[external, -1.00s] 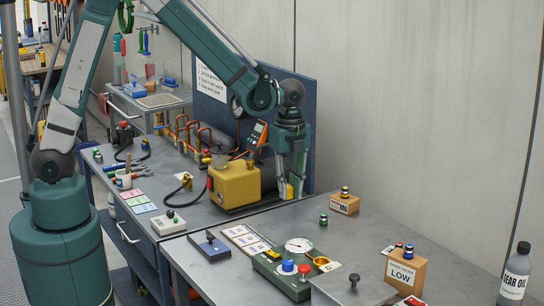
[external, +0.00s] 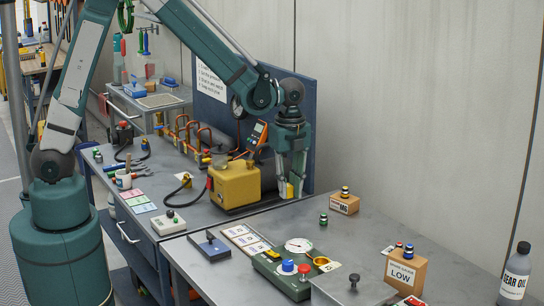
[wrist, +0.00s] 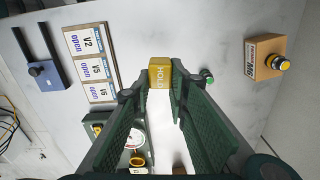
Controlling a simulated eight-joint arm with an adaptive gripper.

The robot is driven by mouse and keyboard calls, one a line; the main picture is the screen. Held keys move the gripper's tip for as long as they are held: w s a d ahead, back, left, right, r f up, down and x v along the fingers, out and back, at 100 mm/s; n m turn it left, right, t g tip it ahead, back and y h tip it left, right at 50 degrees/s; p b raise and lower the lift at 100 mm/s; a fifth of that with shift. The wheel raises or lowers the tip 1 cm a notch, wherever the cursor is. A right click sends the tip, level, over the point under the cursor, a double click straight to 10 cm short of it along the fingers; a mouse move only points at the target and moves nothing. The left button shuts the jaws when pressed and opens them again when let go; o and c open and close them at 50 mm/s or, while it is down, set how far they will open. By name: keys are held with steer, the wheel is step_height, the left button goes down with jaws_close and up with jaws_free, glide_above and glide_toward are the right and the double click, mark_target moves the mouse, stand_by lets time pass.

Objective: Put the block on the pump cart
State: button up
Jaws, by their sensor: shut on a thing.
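A yellow block (wrist: 160,73) marked HOLD sits between my fingertips in the wrist view. My gripper (wrist: 152,92) is shut on it. In the external view my gripper (external: 291,190) points down just right of the yellow pump (external: 235,186), with a little yellow showing at its fingertips. The pump stands on the grey-topped, blue-framed cart (external: 215,218) at the left. The wrist view shows the grey front worktop behind the block; whether the block touches any surface cannot be told.
On the front worktop (external: 345,250) are a green gauge panel (external: 268,265), label cards (external: 245,238), a small M6 box (external: 344,204) and a LOW box (external: 406,270). A blue upright panel (external: 306,100) stands behind my gripper. The pump's hose and small tools crowd the cart.

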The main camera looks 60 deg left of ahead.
mark_target(289, 187)
steer(key=shift+r, duration=0.1)
step_height(289, 187, up, 11)
steer(key=w+a+n+b, duration=0.1)
steer(key=w+a+n, duration=0.25)
steer(key=a, duration=0.85)
steer(key=w+a+n+b, duration=0.15)
steer(key=w+a, duration=0.25)
steer(key=a, duration=0.7)
steer(key=a+n, duration=0.6)
steer(key=a, duration=1.8)
steer(key=s+a+n+b, duration=0.1)
steer(key=s+a+n, duration=0.35)
steer(key=a, duration=0.75)
steer(key=s+a+n+b, duration=0.1)
steer(key=s+a, duration=0.7)
steer(key=a, duration=0.4)
steer(key=s+a+n+b, duration=0.1)
steer(key=s+a+n, duration=0.35)
steer(key=a, duration=0.75)
step_height(289, 187, down, 17)
steer(key=s+m, duration=0.1)
steer(key=shift+m, duration=0.4)
steer(key=shift+d, duration=0.1)
